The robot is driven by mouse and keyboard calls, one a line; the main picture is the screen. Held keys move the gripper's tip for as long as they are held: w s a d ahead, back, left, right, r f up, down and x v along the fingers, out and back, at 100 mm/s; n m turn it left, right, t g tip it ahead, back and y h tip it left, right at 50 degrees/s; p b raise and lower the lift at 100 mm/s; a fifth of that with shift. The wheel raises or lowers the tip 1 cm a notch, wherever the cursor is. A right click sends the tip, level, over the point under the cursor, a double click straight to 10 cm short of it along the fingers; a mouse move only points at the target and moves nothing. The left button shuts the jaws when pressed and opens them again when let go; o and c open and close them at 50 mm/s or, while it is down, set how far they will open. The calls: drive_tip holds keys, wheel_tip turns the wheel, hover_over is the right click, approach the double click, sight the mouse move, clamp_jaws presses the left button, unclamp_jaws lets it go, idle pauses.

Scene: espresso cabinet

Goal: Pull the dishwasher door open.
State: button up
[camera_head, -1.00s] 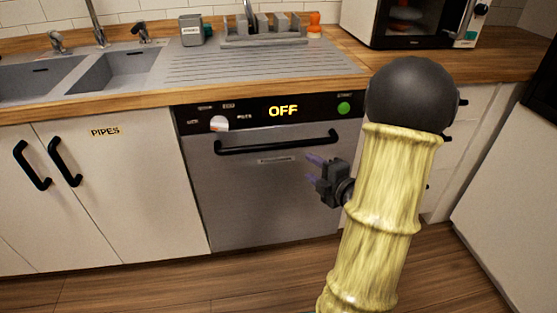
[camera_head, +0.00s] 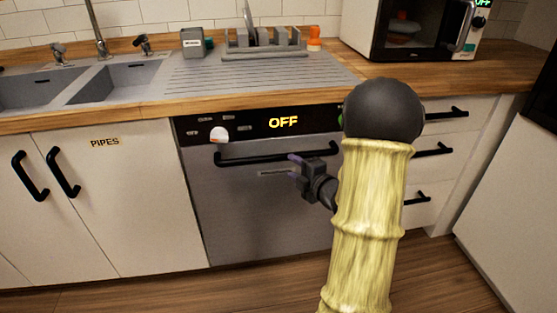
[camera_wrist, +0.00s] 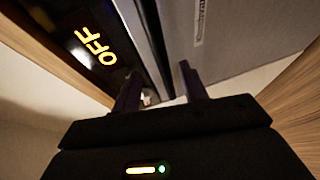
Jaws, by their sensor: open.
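The dishwasher door (camera_head: 250,215) is a grey panel below the counter and looks shut. Its black bar handle (camera_head: 245,159) runs across the top of the door, under a black control strip (camera_head: 255,122) reading OFF. My gripper (camera_head: 296,164) is open, with its fingers at the right part of the handle. In the wrist view the two fingers of my gripper (camera_wrist: 158,82) point toward the dark strip beside the grey door (camera_wrist: 235,40). I cannot tell whether they touch the handle. My arm hides the right edge of the door.
A wooden counter (camera_head: 140,112) with sink basins and a dish rack (camera_head: 262,45) lies above. Drawers (camera_head: 445,135) with black handles stand to the right, and a cupboard (camera_head: 100,200) marked PIPES to the left. The wood floor (camera_head: 200,290) before the door is clear.

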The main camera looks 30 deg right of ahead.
sight(281, 159)
drive_tip(key=b+x, duration=0.1)
drive_tip(key=x, duration=0.8)
drive_tip(key=shift+s, duration=0.1)
drive_tip(key=shift+c, duration=0.9)
clamp_jaws()
